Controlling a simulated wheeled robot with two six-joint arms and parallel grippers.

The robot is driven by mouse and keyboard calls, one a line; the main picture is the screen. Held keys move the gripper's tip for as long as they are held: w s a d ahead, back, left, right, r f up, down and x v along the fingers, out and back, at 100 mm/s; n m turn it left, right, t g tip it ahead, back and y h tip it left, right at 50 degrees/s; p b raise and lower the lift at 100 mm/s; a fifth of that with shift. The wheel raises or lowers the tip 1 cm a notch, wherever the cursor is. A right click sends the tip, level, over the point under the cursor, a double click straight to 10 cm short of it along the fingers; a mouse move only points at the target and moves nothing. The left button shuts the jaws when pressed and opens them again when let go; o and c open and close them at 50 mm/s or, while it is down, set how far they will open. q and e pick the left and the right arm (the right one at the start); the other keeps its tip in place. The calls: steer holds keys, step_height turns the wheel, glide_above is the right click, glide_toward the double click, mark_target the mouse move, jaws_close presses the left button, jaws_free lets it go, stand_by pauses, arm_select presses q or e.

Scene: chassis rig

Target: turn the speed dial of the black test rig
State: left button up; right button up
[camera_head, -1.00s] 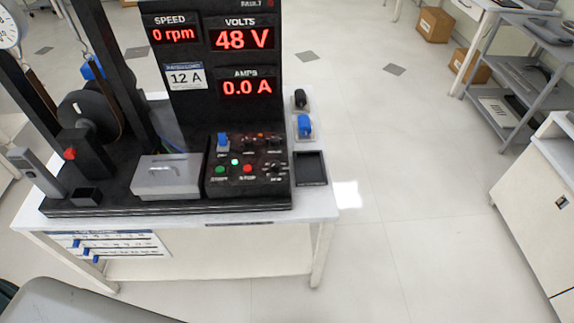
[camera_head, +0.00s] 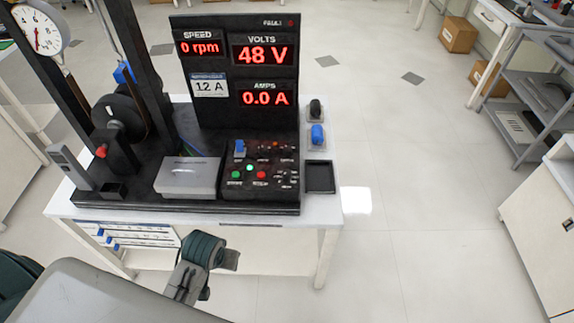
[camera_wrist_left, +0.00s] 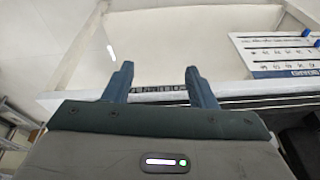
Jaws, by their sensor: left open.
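The black test rig (camera_head: 262,207) stands on a white bench. Its control panel (camera_head: 232,200), at the front right, carries a blue switch, a lit green lamp, green and red buttons and small dark knobs. A dark knob (camera_head: 281,177) sits at its lower right; labels are too small to tell which is the speed dial. The speed display (camera_head: 200,48) reads 0 rpm. My left gripper (camera_head: 212,252) is in front of the bench, apart from the panel. In the left wrist view its fingers (camera_wrist_left: 160,85) are spread and empty, facing the bench edge. My right gripper is not visible.
A grey box (camera_head: 190,176) sits left of the panel. A black tray (camera_head: 320,177) and a blue-knobbed part (camera_head: 318,135) lie to its right. A chart (camera_head: 150,232) hangs at the bench front. A round gauge (camera_head: 40,28) stands at left.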

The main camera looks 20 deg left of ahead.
arm_select(q)
steer(key=w+d+r+n+g, duration=0.15)
steer(key=w+r+n, duration=0.25)
steer(key=w, duration=0.7)
steer(key=w+d+r+n, duration=0.3)
steer(key=w, duration=0.8)
steer(key=n+g+h, duration=0.1)
steer(key=n, duration=0.3)
glide_toward(287, 172)
step_height(287, 172, down, 8)
steer(key=p, duration=0.4)
steer(key=shift+w, duration=0.2)
steer(key=shift+f, duration=0.4)
steer(key=c, duration=1)
